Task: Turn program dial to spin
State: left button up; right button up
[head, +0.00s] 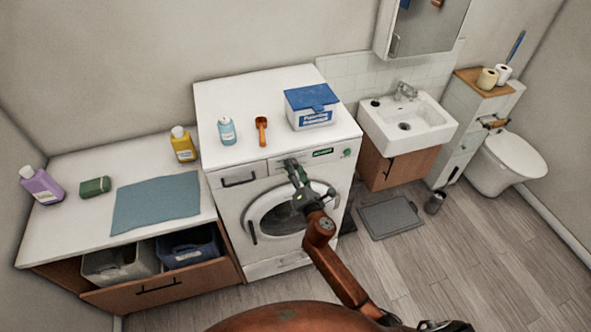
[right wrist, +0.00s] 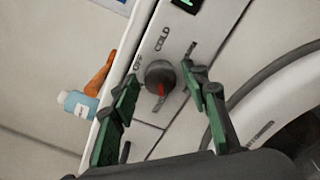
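The washing machine (head: 225,200) stands in the middle of the head view. Its program dial (right wrist: 160,77) is a dark round knob with a red mark, on the white front panel in the right wrist view. Labels reading OFF and COLD show beside it; I cannot make out a spin label. My right gripper (head: 291,164) reaches the panel and hides the dial in the head view. In the right wrist view the gripper (right wrist: 160,80) is open, with one green-padded finger on each side of the dial and visible gaps. My left gripper is out of view.
A blue-lidded detergent box (head: 311,106), an orange scoop (head: 262,131) and a light-blue bottle (head: 227,131) stand on the machine top. The round door (head: 284,215) is below the panel. A sink (head: 408,122) is at right, a counter (head: 95,228) at left.

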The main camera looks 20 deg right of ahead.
jog(key=c, duration=1)
jog(key=m, duration=0.5)
jog(key=shift+m+b, duration=0.35)
jog(key=shift+m, duration=0.05)
jog(key=m, duration=0.3)
jog(key=shift+f+m, duration=0.1)
jog(key=shift+m, duration=1.6)
jog(key=o, duration=1.2)
jog(key=shift+c, duration=0.2)
